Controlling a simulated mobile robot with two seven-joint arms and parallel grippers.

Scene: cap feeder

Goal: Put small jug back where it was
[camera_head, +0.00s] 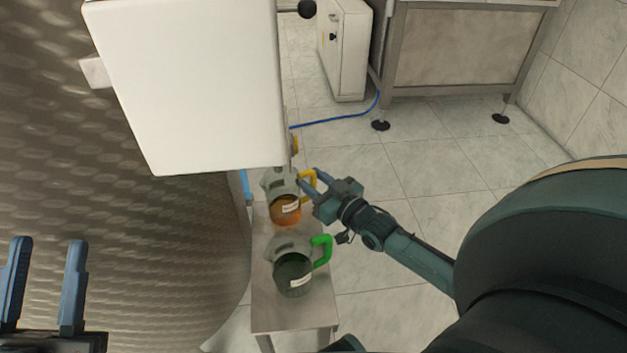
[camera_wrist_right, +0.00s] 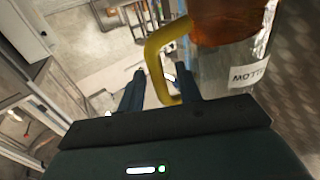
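Two clear jugs stand upright on a narrow metal stand (camera_head: 292,318). The rear jug with a yellow handle (camera_head: 284,197) holds orange liquid; the front jug with a green handle (camera_head: 293,268) looks dark green inside. I cannot tell for certain which is the small jug. My right gripper (camera_head: 307,184) is at the yellow handle. In the right wrist view its fingers (camera_wrist_right: 160,92) are apart, with the lower part of the yellow handle (camera_wrist_right: 156,62) between them and a gap visible. My left gripper (camera_head: 45,285) is open and empty at the lower left.
A big curved dimpled metal surface (camera_head: 150,230) stands left of the stand. Open tiled floor (camera_head: 420,170) lies to the right, with a blue hose (camera_head: 335,122) and a metal cabinet (camera_head: 455,48) further back.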

